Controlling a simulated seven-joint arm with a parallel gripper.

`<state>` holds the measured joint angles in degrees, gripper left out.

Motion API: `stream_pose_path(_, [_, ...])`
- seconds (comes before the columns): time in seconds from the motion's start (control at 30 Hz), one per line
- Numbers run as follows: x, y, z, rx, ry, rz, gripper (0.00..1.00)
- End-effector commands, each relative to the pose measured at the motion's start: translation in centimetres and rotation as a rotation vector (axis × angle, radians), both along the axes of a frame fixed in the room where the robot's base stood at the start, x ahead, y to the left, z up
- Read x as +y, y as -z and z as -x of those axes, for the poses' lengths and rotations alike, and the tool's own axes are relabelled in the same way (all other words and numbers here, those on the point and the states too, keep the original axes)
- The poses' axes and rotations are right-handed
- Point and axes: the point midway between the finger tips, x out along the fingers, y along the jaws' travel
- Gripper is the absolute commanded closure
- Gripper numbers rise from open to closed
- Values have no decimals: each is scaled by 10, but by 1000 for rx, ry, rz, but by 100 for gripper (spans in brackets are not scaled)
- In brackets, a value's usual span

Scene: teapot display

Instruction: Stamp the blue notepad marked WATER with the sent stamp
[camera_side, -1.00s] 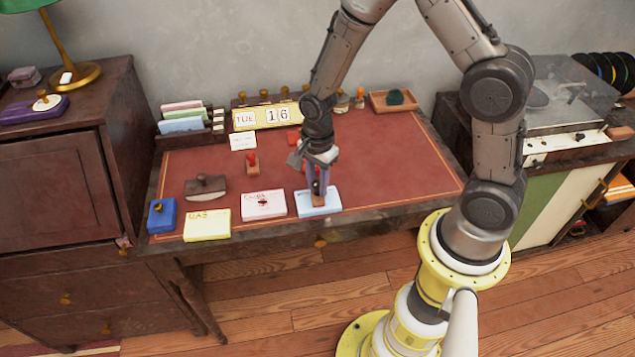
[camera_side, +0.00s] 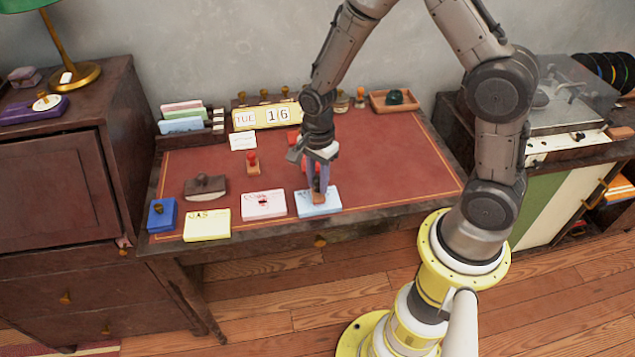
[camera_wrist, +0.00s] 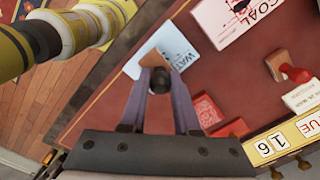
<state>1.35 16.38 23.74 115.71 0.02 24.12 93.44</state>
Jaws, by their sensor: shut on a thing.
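The blue notepad (camera_side: 332,204) lies at the desk's front edge, right of the pink pad. In the wrist view, the blue notepad (camera_wrist: 172,40) shows part of its lettering, "WAT". My gripper (camera_side: 317,184) is shut on a stamp (camera_side: 318,198) with a wooden base and dark handle. In the wrist view, the stamp (camera_wrist: 159,80) is between my gripper's fingers (camera_wrist: 160,88), its base over the front part of the blue pad. The stamp hides part of the pad. I cannot tell whether its base touches the paper, or read which stamp it is.
A pink COAL notepad (camera_side: 263,205) with a red mark, a yellow notepad (camera_side: 207,225) and a blue ink pad (camera_side: 161,215) line the front edge. Behind stand a rocker blotter (camera_side: 205,187), a red-handled stamp (camera_side: 252,164) and a calendar (camera_side: 267,115). The desk's right side is clear.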

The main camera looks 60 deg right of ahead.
Motion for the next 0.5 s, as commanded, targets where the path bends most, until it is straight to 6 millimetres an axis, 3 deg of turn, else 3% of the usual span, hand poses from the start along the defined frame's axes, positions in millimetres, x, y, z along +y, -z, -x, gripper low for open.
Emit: stream_pose_path(0.5, [0, -39, -1, -5, 0, 0, 100])
